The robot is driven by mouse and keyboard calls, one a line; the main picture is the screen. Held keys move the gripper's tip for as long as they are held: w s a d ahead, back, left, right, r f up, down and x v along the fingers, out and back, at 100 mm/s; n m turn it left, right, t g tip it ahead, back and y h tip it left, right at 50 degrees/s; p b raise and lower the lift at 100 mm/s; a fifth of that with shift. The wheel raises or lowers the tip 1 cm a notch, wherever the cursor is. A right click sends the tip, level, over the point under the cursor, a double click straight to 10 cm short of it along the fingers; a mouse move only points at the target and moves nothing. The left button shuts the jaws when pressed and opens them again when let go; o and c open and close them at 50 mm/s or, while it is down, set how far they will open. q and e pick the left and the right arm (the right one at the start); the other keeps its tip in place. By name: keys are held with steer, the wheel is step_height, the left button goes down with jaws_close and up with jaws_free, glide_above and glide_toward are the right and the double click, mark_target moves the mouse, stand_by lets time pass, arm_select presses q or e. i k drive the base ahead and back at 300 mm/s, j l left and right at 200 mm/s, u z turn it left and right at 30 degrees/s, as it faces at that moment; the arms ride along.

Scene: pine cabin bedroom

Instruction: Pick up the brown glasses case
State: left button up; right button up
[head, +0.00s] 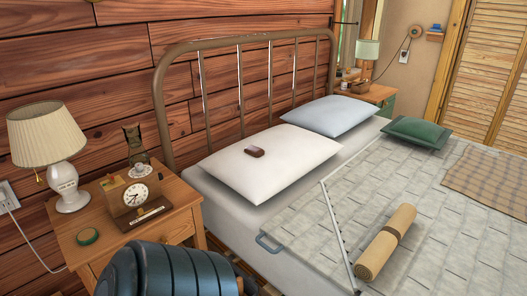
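A small brown case (254,151), which looks like the glasses case, lies on top of the white pillow (290,175) at the near side of the bed's head end. It looks shut, and nothing covers it. Neither of my grippers shows in the head view. A dark blue-grey rounded part of my own body fills the bottom edge left of centre, in front of the nightstand.
On the bed are a blue pillow (330,116), a green cushion (415,131) and a rolled tan mat (385,242). A metal headboard (240,80) stands behind the pillows.

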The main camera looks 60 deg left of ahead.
mark_target(252, 150)
steer(key=j+u, duration=0.1)
steer(key=u, duration=0.35)
steer(key=i+u, duration=0.1)
steer(key=u, duration=0.75)
steer(key=i+u, duration=0.1)
steer(key=u, duration=0.3)
steer(key=i+u, duration=0.1)
steer(key=u, duration=0.35)
steer(key=i+j+z, duration=0.3)
steer(key=j+z, duration=0.15)
